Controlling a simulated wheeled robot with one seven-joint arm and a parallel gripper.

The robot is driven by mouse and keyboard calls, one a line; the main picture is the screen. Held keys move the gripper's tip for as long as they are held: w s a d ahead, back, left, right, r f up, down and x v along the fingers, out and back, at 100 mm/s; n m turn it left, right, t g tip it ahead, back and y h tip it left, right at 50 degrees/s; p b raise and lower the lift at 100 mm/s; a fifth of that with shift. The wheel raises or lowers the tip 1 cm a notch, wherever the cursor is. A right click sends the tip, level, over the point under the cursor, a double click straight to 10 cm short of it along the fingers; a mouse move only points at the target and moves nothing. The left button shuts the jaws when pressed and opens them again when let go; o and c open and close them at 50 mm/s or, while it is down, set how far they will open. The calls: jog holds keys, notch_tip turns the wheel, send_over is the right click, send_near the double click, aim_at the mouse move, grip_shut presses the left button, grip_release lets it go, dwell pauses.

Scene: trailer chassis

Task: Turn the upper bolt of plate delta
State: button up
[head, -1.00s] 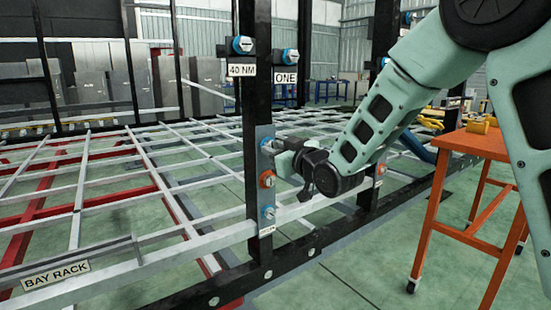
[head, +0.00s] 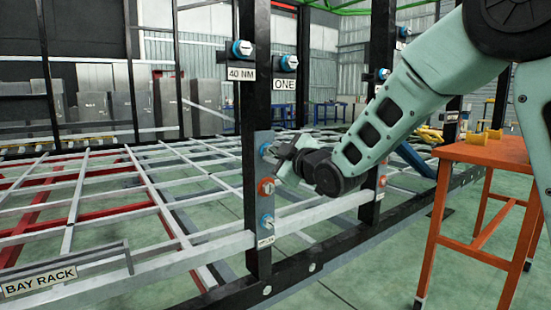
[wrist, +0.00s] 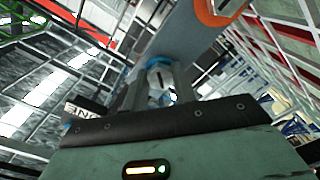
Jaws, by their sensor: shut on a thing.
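A grey plate (head: 258,204) is fixed to a black upright post, with a small label at its foot too small to read surely. It carries a blue upper bolt (head: 264,150), an orange middle bolt (head: 266,187) and a blue lower bolt (head: 267,220). My gripper (head: 275,152) is at the upper bolt, coming from the right, shut on its head and rolled at a slant. In the wrist view, the bolt's silver head and blue collar (wrist: 157,62) show between my two fingers (wrist: 158,88). An orange ring (wrist: 215,12) shows at the top.
Above the plate, two blue bolts stand over signs "40 NM" (head: 241,74) and "ONE" (head: 285,85). An orange table (head: 480,152) stands at the right. Green floor shows between.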

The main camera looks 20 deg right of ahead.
jog(key=shift+r, duration=0.1)
dwell(0.3)
jog(key=o, duration=1)
jog(key=b+v, duration=0.3)
jog(key=v, duration=1.4)
jog(key=shift+s, duration=0.1)
